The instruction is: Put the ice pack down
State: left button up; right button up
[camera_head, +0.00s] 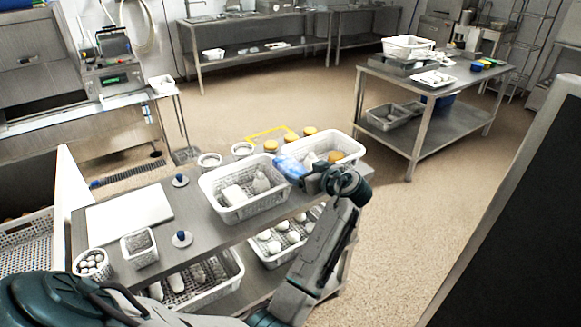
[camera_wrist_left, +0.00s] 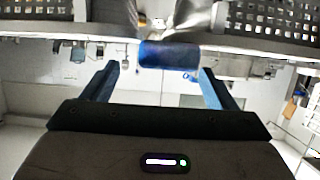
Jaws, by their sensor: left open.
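A blue ice pack (camera_head: 288,165) shows at the gap between two white perforated baskets on the near steel table. In the left wrist view, the ice pack (camera_wrist_left: 168,55) is a dark blue block just beyond the fingertips. My left gripper (camera_head: 305,176) reaches in from the right side of the table, over the same gap. In the left wrist view, the left gripper (camera_wrist_left: 158,70) has its two fingers spread wide, with clear space between them and the pack's sides. The gripper hides part of the pack, and I cannot tell what it rests on. My right gripper is not in view.
The left basket (camera_head: 245,212) holds white items; the right basket (camera_head: 345,142) holds white and orange ones. Several orange-topped jars (camera_head: 271,146) stand behind. A white board (camera_head: 130,214) lies at the table's left. More baskets sit on the lower shelf.

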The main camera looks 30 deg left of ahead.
aim_at(295, 169)
pick_arm(q)
jog(key=shift+w+a+p, duration=0.1)
jog(key=shift+a+p, duration=0.45)
jog(key=shift+a, duration=0.1)
jog(key=p+x, duration=0.1)
jog(key=x, duration=0.2)
jog(key=shift+a+f+p, duration=0.2)
jog(key=shift+a+p, duration=0.1)
jog(key=shift+p, duration=0.05)
jog(key=shift+a+f, duration=0.25)
jog(key=shift+a, duration=0.05)
jog(key=shift+d, duration=0.1)
jog(key=shift+c, duration=0.7)
jog(key=c, duration=1)
jog(key=shift+c, duration=0.6)
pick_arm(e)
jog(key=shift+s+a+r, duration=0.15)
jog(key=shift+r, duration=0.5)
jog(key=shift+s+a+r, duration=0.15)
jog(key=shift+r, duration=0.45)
pick_arm(q)
jog(key=shift+r, duration=0.15)
